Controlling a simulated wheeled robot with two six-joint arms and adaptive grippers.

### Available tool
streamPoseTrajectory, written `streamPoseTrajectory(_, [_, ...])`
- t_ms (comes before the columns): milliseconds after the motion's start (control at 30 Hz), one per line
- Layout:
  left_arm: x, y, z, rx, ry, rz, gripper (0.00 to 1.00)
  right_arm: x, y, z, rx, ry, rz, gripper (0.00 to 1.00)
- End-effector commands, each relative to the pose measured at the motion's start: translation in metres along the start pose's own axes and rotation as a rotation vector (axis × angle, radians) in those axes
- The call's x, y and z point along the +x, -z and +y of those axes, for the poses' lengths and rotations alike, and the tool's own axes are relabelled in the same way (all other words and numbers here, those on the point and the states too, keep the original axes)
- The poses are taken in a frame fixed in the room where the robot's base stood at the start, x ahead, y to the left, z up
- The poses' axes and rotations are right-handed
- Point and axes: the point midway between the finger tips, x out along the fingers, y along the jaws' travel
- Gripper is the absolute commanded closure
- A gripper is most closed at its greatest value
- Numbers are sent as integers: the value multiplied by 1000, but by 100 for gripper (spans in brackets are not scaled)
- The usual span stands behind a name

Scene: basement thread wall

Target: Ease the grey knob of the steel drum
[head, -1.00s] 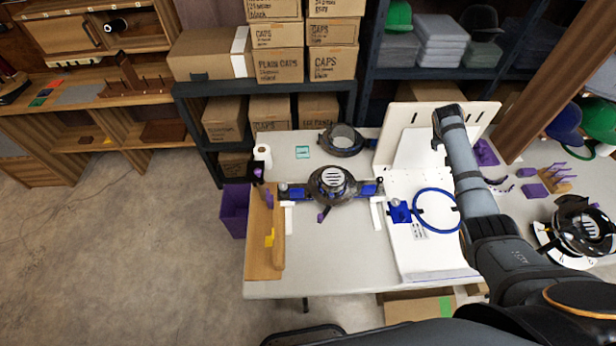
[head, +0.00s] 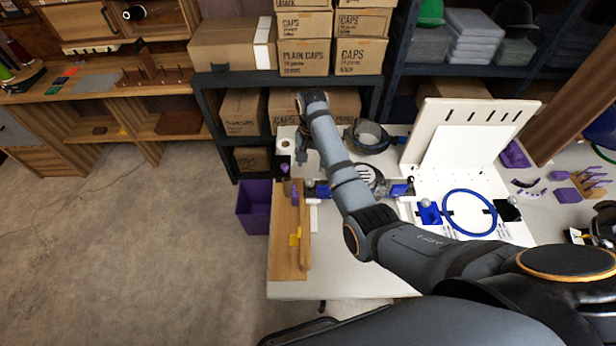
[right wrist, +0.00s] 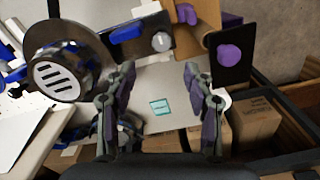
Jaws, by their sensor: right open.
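The steel drum (right wrist: 68,75), a round body with a slotted pale top, is at the left of the right wrist view. In the head view my right arm partly covers the drum (head: 366,173). A light grey knob (right wrist: 161,41) sits on a dark plate beside the drum; it also shows at the drum's left side in the head view (head: 310,183). My right gripper (right wrist: 159,75) is open and empty, its fingers spread. In the picture the knob lies just beyond the gap between the fingertips, not touched. My left gripper is out of view.
A purple knob (right wrist: 231,58) on a black plate stands right of the grey knob. A teal card (right wrist: 160,106) lies on the table. A wooden board (head: 287,255) runs along the table's left edge, with a purple bin (head: 254,207) beyond. Shelved boxes stand behind.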

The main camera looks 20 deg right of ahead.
Motion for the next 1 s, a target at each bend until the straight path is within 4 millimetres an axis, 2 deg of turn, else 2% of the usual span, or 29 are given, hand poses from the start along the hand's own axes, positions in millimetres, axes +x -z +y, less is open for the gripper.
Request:
streamPoseTrajectory(200, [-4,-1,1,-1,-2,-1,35,48,-1,1,-1,-2,-3,47])
streamPoseTrajectory(367, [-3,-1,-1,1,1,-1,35,73,0,1,-1,-1,-1,47])
streamPoseTrajectory(500, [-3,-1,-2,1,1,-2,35,83,0,0,-1,0,1,47])
streamPoseTrajectory(767, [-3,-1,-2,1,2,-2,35,84,0,0,-1,1,1,47])
streamPoseTrajectory(1000, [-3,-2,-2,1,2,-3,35,84,0,0,-1,0,1,80])
